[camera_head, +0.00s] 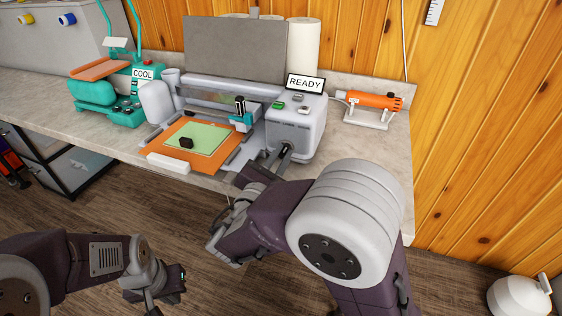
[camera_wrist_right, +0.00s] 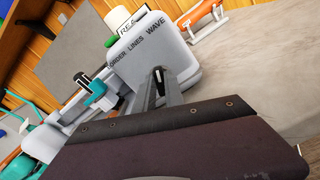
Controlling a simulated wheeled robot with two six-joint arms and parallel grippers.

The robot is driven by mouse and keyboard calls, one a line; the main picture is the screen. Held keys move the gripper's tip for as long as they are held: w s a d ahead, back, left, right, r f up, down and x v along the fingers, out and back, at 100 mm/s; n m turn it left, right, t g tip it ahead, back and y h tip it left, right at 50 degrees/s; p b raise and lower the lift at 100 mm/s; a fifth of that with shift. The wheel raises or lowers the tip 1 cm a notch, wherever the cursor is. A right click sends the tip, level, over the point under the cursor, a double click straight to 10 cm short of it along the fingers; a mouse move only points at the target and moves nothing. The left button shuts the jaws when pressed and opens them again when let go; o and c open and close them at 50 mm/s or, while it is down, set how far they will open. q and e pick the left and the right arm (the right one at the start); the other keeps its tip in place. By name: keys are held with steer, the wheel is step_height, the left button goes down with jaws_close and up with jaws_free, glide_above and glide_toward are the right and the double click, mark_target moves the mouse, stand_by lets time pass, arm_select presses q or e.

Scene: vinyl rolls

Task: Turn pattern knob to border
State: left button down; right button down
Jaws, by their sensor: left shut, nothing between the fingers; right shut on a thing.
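The cutting machine (camera_head: 295,125) stands on the counter with a grey-white housing at its right end. Its front panel (camera_wrist_right: 178,52) shows the words BORDER, LINES and WAVE in a row in the right wrist view; the B is hard to see. The pattern knob (camera_wrist_right: 158,73) is below these words, mostly hidden between my fingers, so its pointing direction cannot be told. My right gripper (camera_head: 285,148) is shut on the knob at the front panel; its fingers also show in the right wrist view (camera_wrist_right: 160,85). My left gripper (camera_head: 157,294) is low at the bottom left, shut and empty, away from the counter.
A READY sign (camera_head: 305,83) tops the housing beside green and grey buttons. A green sheet on an orange mat (camera_head: 160,150) lies before the machine. A teal press (camera_head: 95,90) with a COOL sign is left; an orange tool (camera_head: 372,101) on a stand is right.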

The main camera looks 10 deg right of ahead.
steer(key=shift+f+m+b, duration=0.15)
steer(key=shift+m+b, duration=1.2)
steer(key=shift+m, duration=0.25)
steer(key=c, duration=1.4)
jaws_free()
steer(key=shift+c, duration=0.2)
steer(key=p+v, duration=0.2)
steer(key=v, duration=0.7)
